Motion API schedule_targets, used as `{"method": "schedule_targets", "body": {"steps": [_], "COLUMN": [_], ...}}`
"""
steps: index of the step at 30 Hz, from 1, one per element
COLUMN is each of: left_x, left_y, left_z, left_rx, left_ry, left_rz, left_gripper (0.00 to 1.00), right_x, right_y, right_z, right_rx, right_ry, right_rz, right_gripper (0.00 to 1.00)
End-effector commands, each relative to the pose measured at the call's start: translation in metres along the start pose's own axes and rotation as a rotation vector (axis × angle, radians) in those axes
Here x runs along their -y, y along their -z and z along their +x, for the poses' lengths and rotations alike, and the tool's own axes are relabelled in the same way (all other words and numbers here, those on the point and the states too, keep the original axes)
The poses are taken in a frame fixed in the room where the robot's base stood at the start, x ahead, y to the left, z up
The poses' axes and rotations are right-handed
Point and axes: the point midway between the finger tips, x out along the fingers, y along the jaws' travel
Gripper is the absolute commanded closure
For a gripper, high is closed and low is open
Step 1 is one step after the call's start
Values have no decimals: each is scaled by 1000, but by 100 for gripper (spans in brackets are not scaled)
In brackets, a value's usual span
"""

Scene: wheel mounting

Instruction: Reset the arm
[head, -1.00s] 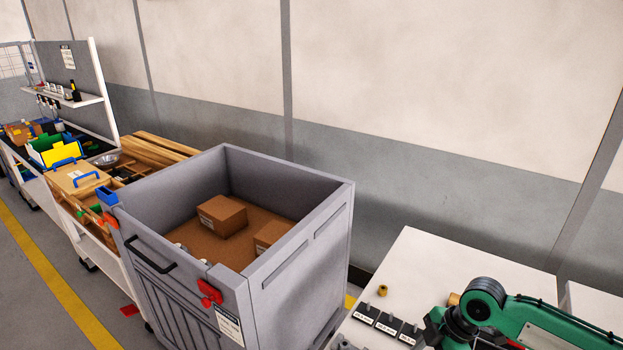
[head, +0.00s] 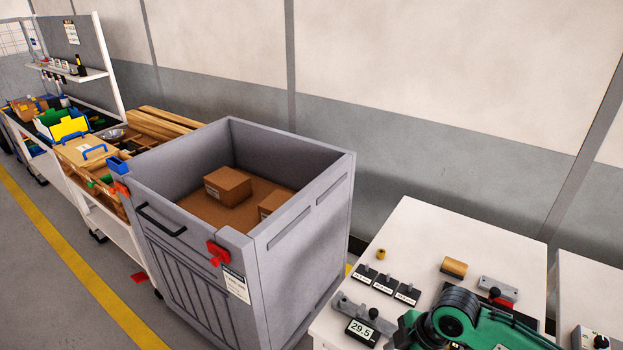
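My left arm and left gripper are not in view. The white table (head: 420,225) stands at the right. It carries a small brass piece (head: 381,253), a brass cylinder (head: 454,267), several labelled dark blocks (head: 385,283), a gauge reading 29.5 (head: 361,330) and a grey block with a red part (head: 498,290).
A large grey bin (head: 305,215) with cardboard boxes (head: 228,187) inside stands left of the table. White carts (head: 115,235) with tools and a wooden case (head: 85,152) stand further left.

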Motion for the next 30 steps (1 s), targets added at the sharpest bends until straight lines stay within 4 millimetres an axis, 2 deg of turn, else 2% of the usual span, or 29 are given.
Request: {"method": "schedule_targets", "body": {"steps": [3,7,10,14,21,30], "left_x": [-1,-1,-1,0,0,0], "left_y": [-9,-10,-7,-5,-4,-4], "left_z": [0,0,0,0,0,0], "left_rx": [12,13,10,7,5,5], "left_ry": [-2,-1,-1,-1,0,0], "left_rz": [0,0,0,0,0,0], "left_gripper": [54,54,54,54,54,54], "right_x": [19,38,51,68,104,147], "right_y": [18,32,38,35,1,-46], "right_z": [15,26,31,31,24,9], "right_rx": [-27,-52,-66,-73,-28,74], "right_ry": [-28,-86,-134,-201,-326,-437], "right_rz": [53,161,271,443,813,1143], "right_gripper": [54,54,54,54,54,54]}}
